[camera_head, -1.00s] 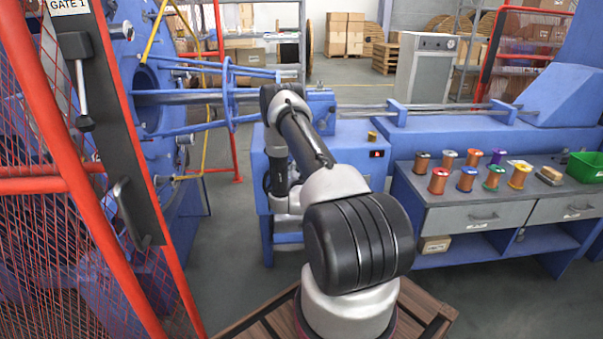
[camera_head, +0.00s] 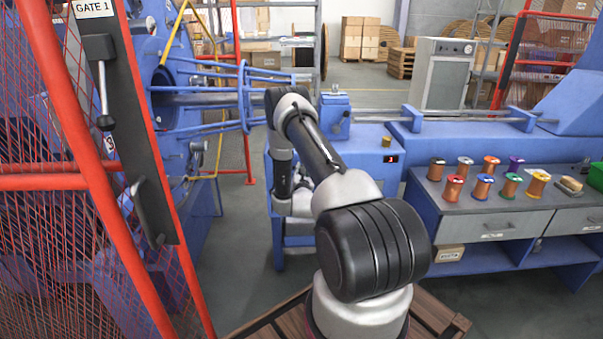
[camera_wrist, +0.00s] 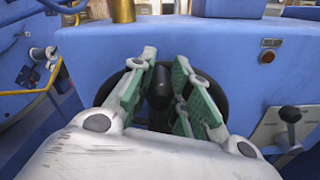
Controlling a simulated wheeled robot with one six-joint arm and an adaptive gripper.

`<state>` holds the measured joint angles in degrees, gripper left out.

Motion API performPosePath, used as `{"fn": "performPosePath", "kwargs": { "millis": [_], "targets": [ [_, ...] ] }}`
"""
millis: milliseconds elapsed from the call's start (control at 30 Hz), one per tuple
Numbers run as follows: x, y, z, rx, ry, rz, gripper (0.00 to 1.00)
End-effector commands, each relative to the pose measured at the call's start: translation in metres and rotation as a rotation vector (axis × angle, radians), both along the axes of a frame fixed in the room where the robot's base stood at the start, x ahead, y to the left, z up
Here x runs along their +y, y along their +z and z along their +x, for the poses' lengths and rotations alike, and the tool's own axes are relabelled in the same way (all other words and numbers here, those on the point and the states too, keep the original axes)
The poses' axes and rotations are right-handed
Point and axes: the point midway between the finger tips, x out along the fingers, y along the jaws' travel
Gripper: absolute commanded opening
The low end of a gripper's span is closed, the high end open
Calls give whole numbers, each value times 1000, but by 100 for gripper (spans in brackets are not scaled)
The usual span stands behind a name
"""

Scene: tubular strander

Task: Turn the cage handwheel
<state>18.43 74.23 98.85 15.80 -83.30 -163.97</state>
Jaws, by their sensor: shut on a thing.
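In the wrist view the black cage handwheel (camera_wrist: 216,92) sits on the front face of a blue machine housing (camera_wrist: 205,62). A dark rounded knob (camera_wrist: 158,85) stands out from it towards me. My gripper (camera_wrist: 160,74) has its green-padded fingers on either side of this knob and is shut on it. The fingers hide much of the wheel. In the head view my arm hides the handwheel and the gripper.
A red mesh fence (camera_head: 75,130) with a dark gate post (camera_head: 125,130) stands close on the left. A bench (camera_head: 470,208) with several wire spools is on the right. A lever (camera_wrist: 290,122) sits right of the wheel.

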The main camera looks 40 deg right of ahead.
Motion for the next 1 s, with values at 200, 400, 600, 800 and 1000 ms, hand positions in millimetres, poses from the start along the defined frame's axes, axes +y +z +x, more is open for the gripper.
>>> {"fn": "performPosePath", "kwargs": {
  "millis": [200, 400, 600, 800, 1000],
  "targets": [
    [1, 2, 2, -6, 4, -1, 40],
    [1, 1, 1, -3, 2, 0, 42],
    [4, 0, -4, -1, 2, 2, 42],
    [25, 0, -33, 2, 4, 1, 42],
    [50, 0, -70, 2, 4, 1, 42]
  ]
}}
